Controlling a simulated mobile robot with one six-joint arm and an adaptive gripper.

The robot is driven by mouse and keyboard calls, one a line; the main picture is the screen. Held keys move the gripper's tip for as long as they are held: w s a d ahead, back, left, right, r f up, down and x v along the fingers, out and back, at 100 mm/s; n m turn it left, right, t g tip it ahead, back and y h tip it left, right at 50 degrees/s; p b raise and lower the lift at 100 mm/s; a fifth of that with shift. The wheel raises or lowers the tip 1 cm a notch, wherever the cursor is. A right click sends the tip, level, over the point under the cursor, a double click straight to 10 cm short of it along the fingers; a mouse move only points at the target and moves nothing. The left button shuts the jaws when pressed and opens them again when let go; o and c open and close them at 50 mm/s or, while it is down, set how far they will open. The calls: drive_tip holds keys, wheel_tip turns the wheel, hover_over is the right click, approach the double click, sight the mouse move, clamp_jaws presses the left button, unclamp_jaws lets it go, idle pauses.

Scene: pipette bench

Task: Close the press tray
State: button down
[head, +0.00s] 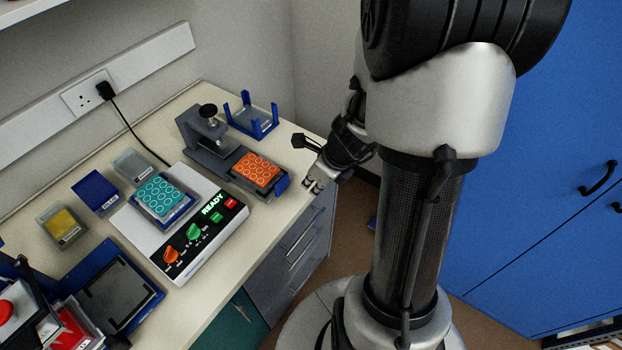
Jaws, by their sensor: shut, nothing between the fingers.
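The grey press (196,140) with a black knob stands at the far right part of the bench. Its tray (238,186) sticks out toward the front edge, with an orange plate of round wells (256,171) on it. A blue piece (282,185) is at the tray's front end. My gripper (311,187) is shut and empty, just right of the blue piece, by the bench's front edge. A small gap seems to lie between them; contact cannot be told for sure. The press's inside is hidden.
A blue-posted rack (252,127) stands behind the tray. Left of the press is a white device (176,240) reading READY, holding a teal plate (161,196). Boxes and a blue tray (148,292) lie farther left. Blue cabinets (540,190) stand at right.

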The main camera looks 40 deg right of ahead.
sight(250, 163)
drive_tip(key=w+f, duration=0.1)
drive_tip(key=w+a+f+b, duration=0.1)
drive_tip(key=w+f, duration=0.2)
drive_tip(key=shift+w+a+f+b, duration=0.2)
drive_tip(key=shift+a+f+b, duration=0.05)
drive_tip(key=shift+a+b, duration=0.15)
drive_tip(key=shift+w+a, duration=0.2)
drive_tip(key=shift+w, duration=0.3)
drive_tip(key=shift+w+a+r+p, duration=0.1)
drive_tip(key=shift+w+a+p, duration=0.15)
drive_tip(key=shift+w+p, duration=0.3)
drive_tip(key=w+a+p, duration=0.1)
drive_tip(key=w+p, duration=0.2)
drive_tip(key=w, duration=0.1)
drive_tip(key=w+a+p, duration=0.2)
drive_tip(key=w, duration=0.2)
drive_tip(key=w+a+p, duration=0.1)
drive_tip(key=w+p, duration=0.2)
drive_tip(key=w, duration=0.2)
drive_tip(key=shift+w+a+p, duration=0.1)
drive_tip(key=shift+a+p, duration=0.25)
drive_tip(key=shift+d, duration=0.1)
